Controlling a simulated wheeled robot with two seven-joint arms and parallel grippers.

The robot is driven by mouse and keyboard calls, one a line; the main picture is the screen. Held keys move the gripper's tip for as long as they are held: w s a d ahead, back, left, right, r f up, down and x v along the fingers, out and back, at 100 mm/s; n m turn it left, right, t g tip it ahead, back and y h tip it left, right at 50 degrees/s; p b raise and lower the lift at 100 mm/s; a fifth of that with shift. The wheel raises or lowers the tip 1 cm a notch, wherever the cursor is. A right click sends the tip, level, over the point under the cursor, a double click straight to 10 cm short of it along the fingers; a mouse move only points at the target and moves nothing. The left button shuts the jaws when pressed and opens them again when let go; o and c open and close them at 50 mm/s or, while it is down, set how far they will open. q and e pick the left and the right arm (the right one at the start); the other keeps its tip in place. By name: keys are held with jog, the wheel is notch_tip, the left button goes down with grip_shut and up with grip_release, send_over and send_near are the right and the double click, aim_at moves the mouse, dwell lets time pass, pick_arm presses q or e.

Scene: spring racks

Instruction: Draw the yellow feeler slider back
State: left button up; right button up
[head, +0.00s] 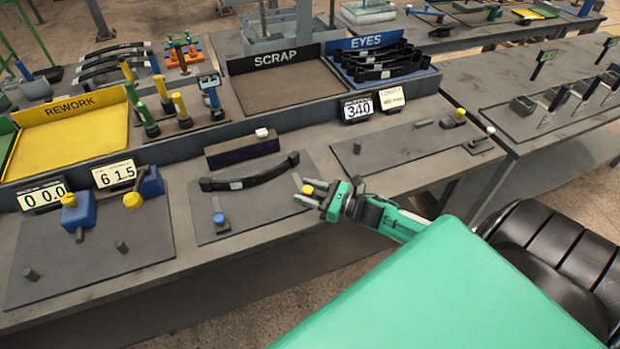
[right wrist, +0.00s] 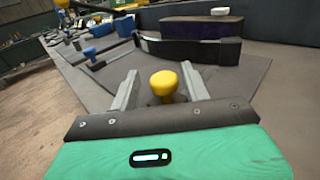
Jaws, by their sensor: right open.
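The yellow feeler slider shows as a yellow round knob (head: 308,189) at the right end of the middle plate (head: 262,218). In the right wrist view its knob (right wrist: 164,82) stands between my fingers, with a gap visible on each side. My right gripper (head: 302,191) is open around the knob, and its fingers (right wrist: 160,72) point across the plate. A dark curved leaf spring (head: 250,172) lies on the same plate, just beyond the gripper. A blue knob (head: 219,218) stands at the plate's left. My left gripper is out of view.
A dark box with a white button (head: 262,133) stands behind the spring. The left plate (head: 100,262) carries blue fixtures and pegs; the right plate (head: 400,143) has another yellow knob (head: 460,113). REWORK, SCRAP and EYES trays line the back. The bench's front edge is below the gripper.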

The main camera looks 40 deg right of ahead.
jog(key=shift+d, duration=0.1)
jog(key=shift+s+d+f, duration=0.1)
jog(key=shift+s+d, duration=0.05)
jog(key=shift+s, duration=0.05)
jog(key=b+v, duration=0.4)
jog(key=v, duration=0.9)
jog(key=shift+s, duration=0.2)
